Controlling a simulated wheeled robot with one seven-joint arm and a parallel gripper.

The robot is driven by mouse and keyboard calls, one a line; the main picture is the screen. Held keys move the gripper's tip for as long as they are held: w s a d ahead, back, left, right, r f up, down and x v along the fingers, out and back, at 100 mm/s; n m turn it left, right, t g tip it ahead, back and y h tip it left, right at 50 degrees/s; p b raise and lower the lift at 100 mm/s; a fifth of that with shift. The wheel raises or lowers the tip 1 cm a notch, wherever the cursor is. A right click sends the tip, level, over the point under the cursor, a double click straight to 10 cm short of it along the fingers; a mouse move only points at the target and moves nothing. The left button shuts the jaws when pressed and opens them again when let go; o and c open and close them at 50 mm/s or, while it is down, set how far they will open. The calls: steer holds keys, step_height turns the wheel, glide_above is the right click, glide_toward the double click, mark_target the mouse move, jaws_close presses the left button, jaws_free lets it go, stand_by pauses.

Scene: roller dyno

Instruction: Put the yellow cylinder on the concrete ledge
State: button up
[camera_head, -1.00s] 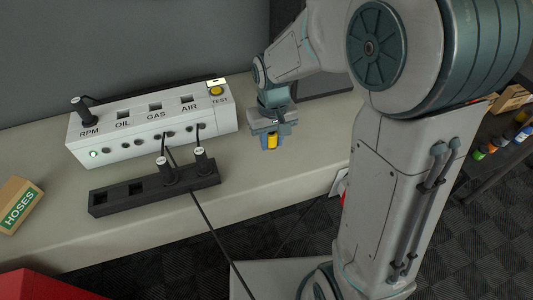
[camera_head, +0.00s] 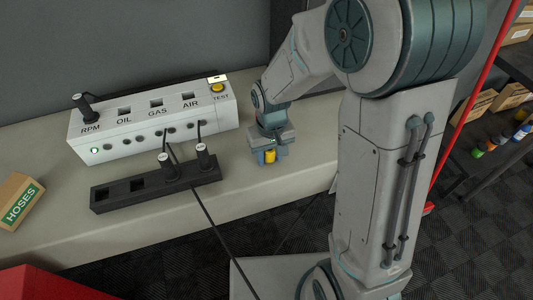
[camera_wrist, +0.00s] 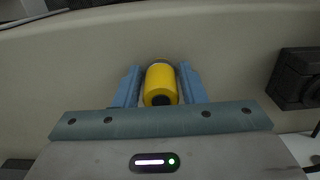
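The yellow cylinder (camera_head: 270,156) is between the fingers of my gripper (camera_head: 268,158), over the pale concrete ledge (camera_head: 235,190). In the wrist view the yellow cylinder (camera_wrist: 161,84) sits between the two blue fingers of my gripper (camera_wrist: 161,86), which look closed on its sides. Its dark end faces the wrist camera. The ledge fills the background there (camera_wrist: 80,70). I cannot tell whether the cylinder touches the ledge surface.
A white panel box (camera_head: 150,125) and a black socket strip (camera_head: 125,197) with two plugs stand left of my gripper. A cable (camera_head: 207,215) hangs over the front edge. A HOSES box (camera_head: 18,200) lies at far left. The ledge near my gripper is clear.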

steer(key=shift+o, duration=0.6)
steer(key=shift+r, duration=0.1)
steer(key=shift+r, duration=0.2)
step_height(320, 180, up, 12)
steer(key=s+d+r+m+t, duration=0.2)
steer(key=s+d+m+t, duration=0.1)
steer(key=s+d, duration=0.9)
steer(key=shift+s+r, duration=0.25)
steer(key=shift+r, duration=0.1)
